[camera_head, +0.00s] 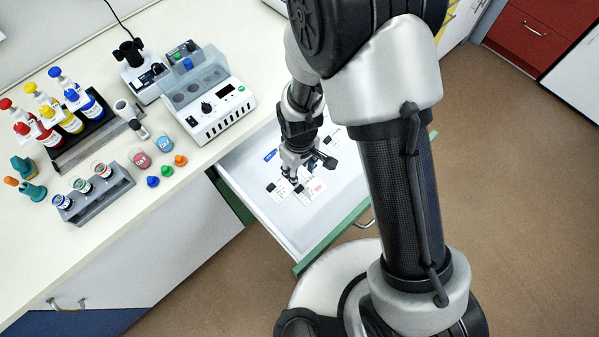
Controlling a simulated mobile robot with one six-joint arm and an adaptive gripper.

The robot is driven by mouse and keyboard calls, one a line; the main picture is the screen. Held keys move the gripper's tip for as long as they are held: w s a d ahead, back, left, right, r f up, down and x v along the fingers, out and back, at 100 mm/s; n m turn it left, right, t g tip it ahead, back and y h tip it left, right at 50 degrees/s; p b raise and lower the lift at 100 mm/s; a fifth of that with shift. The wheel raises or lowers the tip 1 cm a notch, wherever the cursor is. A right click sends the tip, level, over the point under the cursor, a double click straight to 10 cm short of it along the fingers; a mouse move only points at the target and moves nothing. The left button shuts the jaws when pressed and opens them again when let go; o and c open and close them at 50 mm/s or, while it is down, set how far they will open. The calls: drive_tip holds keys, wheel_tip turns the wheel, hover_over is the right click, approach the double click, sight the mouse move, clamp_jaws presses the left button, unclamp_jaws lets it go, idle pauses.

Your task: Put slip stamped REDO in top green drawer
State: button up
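The green-fronted drawer (345,229) is pulled out from under the bench, with its white interior showing. My gripper (290,183) points down into the drawer, low over its floor. Small white slips lie around it: one slip (317,187) with dark and reddish print is just right of the fingertips, and another pale patch with a blue mark (270,155) is up and left. The print is too small to read, so I cannot tell which slip says REDO. Whether the fingers hold a slip is unclear. My arm hides the drawer's right part.
On the bench (120,225) stand a white instrument (215,110), a rack of coloured bottles (85,135), a grey vial rack (95,195) and several small coloured caps near the front edge. A red cabinet (530,35) stands at the far right. Brown floor is clear right of my arm.

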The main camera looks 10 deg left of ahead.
drive_tip(key=d+r+m+t, duration=0.1)
drive_tip(key=d+r, duration=0.2)
drive_tip(key=r, duration=0.4)
drive_tip(key=w+d+r+m, duration=0.1)
drive_tip(key=d+r+m, duration=0.15)
drive_tip(key=r, duration=0.35)
drive_tip(key=d+r+m+t, duration=0.1)
drive_tip(key=d+r, duration=0.3)
drive_tip(key=r, duration=0.3)
drive_tip(key=s+d+r+m+t, duration=0.2)
drive_tip(key=s+d+r+m, duration=0.4)
drive_tip(key=s+d+r, duration=0.4)
wheel_tip(320, 180, up, 3)
drive_tip(key=shift+s+d+t, duration=0.25)
drive_tip(key=shift+s+t, duration=0.05)
drive_tip(key=shift+s, duration=0.85)
